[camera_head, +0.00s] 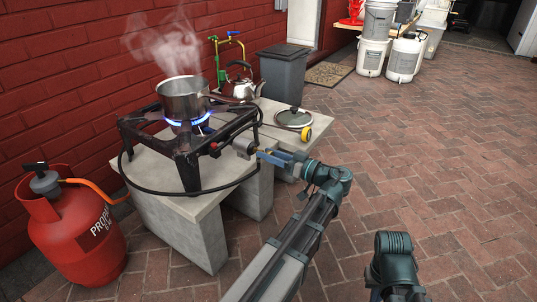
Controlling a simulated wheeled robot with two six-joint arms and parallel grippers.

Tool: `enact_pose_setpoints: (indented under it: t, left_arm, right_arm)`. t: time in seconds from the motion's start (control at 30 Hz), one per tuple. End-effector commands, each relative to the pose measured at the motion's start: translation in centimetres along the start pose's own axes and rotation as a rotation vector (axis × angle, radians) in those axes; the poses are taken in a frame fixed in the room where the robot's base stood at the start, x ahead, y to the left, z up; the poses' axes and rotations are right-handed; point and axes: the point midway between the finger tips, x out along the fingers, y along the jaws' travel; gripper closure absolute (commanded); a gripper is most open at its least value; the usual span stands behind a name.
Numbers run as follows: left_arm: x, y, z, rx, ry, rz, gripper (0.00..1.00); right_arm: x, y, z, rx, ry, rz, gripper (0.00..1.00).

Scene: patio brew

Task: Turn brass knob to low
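The burner stand (188,160) is a dark, rusty metal frame on a pale concrete bench. A blue flame (190,122) burns under a steaming steel pot (183,98). A grey cylindrical valve body (243,147) juts from the stand's right side. My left gripper (264,155) is at the right end of this valve body, with its blue fingers pointing left. A small yellowish bit shows at the fingertips and may be the brass knob. The fingers hide most of it, so I cannot tell if they grip it. Part of my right arm shows at the lower right; its gripper is out of view.
A red propane cylinder (76,232) stands at the left, with an orange hose (92,186). A black hose loops around the stand's front. A kettle (238,86), a pot lid (293,118) and a yellow-rimmed round item (306,134) sit nearby. Brick paving at the right is clear.

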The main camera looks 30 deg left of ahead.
Motion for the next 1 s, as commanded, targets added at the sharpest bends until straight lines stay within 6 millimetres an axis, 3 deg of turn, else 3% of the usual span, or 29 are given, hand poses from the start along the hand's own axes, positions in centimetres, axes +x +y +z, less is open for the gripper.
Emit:
enact_pose_setpoints:
  t: [0.03,0.23,0.67,1.0]
  left_arm:
    - [0.0,0.0,0.0,0.0,0.0,0.0,0.63]
    - [0.01,0.0,0.0,0.0,0.0,0.0,0.99]
    - [0.01,0.05,0.0,0.068,0.0,0.0,1.0]
    - [0.01,0.19,0.04,0.343,0.0,0.0,1.0]
  right_arm:
    - [0.0,0.0,0.0,0.0,0.0,0.0,1.0]
    - [0.0,0.0,0.0,0.0,0.0,0.0,1.0]
    - [0.02,-0.01,0.0,0.0,0.0,0.0,1.0]
    - [0.09,-0.01,-0.01,0.0,0.0,0.0,1.0]
